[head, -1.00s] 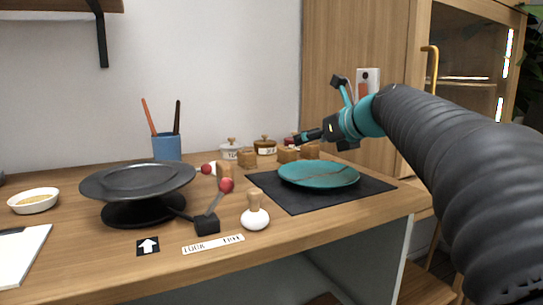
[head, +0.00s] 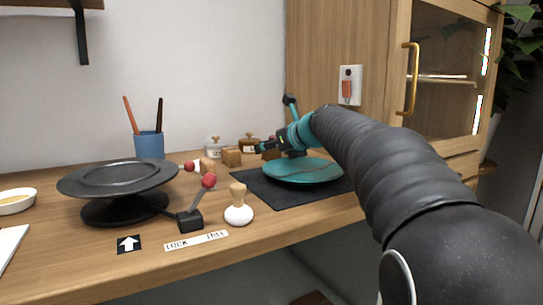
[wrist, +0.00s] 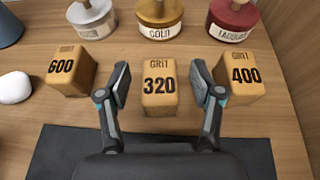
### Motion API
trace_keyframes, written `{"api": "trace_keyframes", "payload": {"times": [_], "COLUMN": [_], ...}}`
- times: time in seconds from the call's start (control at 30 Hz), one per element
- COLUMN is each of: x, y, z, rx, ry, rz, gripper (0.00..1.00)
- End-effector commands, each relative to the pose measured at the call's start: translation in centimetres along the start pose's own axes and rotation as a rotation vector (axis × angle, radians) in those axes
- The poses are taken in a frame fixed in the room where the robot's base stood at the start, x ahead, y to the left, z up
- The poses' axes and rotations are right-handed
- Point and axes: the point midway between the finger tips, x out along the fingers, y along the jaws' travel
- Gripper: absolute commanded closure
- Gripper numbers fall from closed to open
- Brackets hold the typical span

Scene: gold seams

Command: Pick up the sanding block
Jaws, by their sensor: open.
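Three wooden sanding blocks stand in a row in the wrist view: one marked 600 (wrist: 72,72), one marked GRIT 320 (wrist: 159,88) and one marked GRIT 400 (wrist: 240,80). My gripper (wrist: 160,82) is open, with one finger on either side of the 320 block and gaps showing on both sides. I cannot tell whether the fingertips are low enough to enclose it. In the head view my gripper (head: 263,147) is at the row of blocks behind the plate. One block (head: 232,156) shows clearly there; the others are partly hidden by my gripper.
Jars, including GOLD (wrist: 163,12) and a red one (wrist: 232,18), stand close behind the blocks. A teal plate (head: 300,172) lies on a dark mat (head: 250,187) in front. A black turntable (head: 120,180), lever box (head: 190,220) and white-based tool (head: 238,214) stand left.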

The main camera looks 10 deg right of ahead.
Motion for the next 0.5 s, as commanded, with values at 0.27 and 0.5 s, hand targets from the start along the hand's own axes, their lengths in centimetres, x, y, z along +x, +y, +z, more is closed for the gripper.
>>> {"api": "trace_keyframes", "payload": {"times": [0.27, 0.5], "x": [0.35, 0.34], "y": [0.02, 0.02], "z": [0.04, 0.04], "rx": [0.000, 0.000], "ry": [0.000, 0.000], "rz": [0.000, 0.000], "gripper": [0.39, 0.96]}}
